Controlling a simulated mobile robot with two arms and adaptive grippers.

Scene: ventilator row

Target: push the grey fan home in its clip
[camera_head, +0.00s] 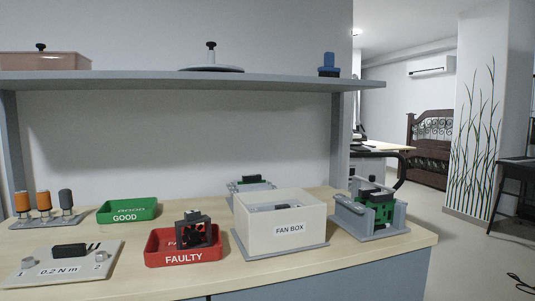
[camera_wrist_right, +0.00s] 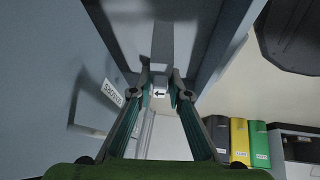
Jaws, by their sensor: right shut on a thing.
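My right gripper (camera_wrist_right: 160,82) shows only in the right wrist view. Its two teal-sided fingers close toward each other at the middle, on something small; a white label with a black arrow (camera_wrist_right: 160,92) shows between the fingertips. I cannot tell whether this is the grey fan. In the head view, a dark grey fan-like part (camera_head: 282,208) shows inside the white FAN BOX (camera_head: 290,229). A grey holder (camera_head: 372,232) with a green board (camera_head: 378,206) and a dark part on top stands at the right; which clip is the fan's I cannot tell. My left gripper is not in view.
A red FAULTY tray (camera_head: 183,258) holds a black fan (camera_head: 193,229). A green GOOD tray (camera_head: 127,215) and a torque plate (camera_head: 65,275) are at left. A shelf (camera_head: 180,80) spans above. Grey panels, one labelled SPARES (camera_wrist_right: 114,93), flank the right gripper.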

